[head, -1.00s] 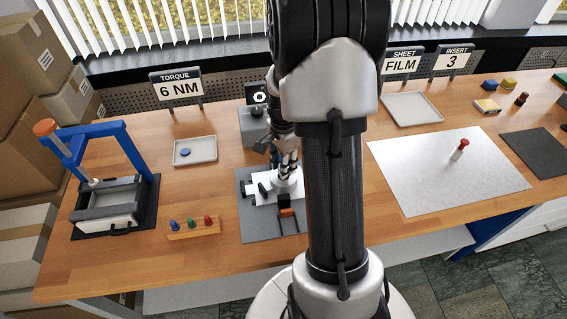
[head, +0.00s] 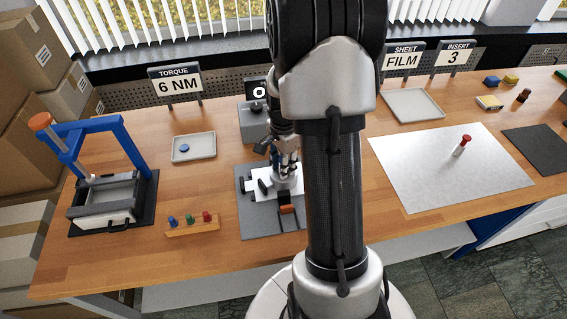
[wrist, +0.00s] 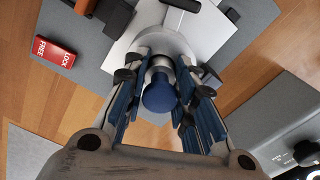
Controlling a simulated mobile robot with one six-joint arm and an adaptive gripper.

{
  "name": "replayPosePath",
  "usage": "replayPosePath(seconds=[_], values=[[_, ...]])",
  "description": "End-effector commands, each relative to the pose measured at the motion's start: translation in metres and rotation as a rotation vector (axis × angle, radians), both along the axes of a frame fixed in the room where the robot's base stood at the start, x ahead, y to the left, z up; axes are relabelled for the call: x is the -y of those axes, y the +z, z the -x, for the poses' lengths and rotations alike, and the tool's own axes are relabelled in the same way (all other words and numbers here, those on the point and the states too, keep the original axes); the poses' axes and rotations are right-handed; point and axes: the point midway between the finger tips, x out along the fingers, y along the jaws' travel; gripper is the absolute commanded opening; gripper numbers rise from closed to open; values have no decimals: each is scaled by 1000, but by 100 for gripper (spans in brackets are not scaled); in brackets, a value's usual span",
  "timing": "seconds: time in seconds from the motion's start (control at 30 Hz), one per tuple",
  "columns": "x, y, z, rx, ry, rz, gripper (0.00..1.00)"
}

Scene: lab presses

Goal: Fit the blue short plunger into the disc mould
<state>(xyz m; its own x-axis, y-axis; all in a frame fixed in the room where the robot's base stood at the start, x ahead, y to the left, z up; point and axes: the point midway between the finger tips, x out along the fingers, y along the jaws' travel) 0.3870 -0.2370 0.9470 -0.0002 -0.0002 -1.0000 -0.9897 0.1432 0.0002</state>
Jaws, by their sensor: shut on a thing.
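My gripper (head: 286,164) points down over the grey mat, and its fingers are closed around the blue short plunger (wrist: 159,95). In the wrist view the plunger's blue round head shows between the fingers, with a pale metal shaft beyond it. The disc mould (head: 284,183) is a round pale metal body on a white plate, straight below the fingers; its rim also shows in the wrist view (wrist: 168,43). The plunger's lower end is hidden by its head, so I cannot tell how deep it sits in the mould.
A red FREE/LOCK block (wrist: 55,51) lies beside the plate. A wooden rack (head: 192,231) with blue, green and red knobs stands left of the mat. A blue-framed press (head: 118,138) is farther left. A tray (head: 208,147) holds a blue disc. My arm hides the bench's middle.

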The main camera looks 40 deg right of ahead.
Motion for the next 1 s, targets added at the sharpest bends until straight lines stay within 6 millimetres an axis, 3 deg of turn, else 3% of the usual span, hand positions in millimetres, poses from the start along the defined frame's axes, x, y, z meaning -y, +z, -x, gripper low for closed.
replayPosePath(seconds=[0.03,0.07,0.4,0.77,1.0], values=[[0,-2,0,0,0,0,0],[0,-2,0,0,0,0,26],[0,-1,0,0,0,0,48],[0,3,0,0,0,0,48],[1,42,-1,5,0,4,48]])
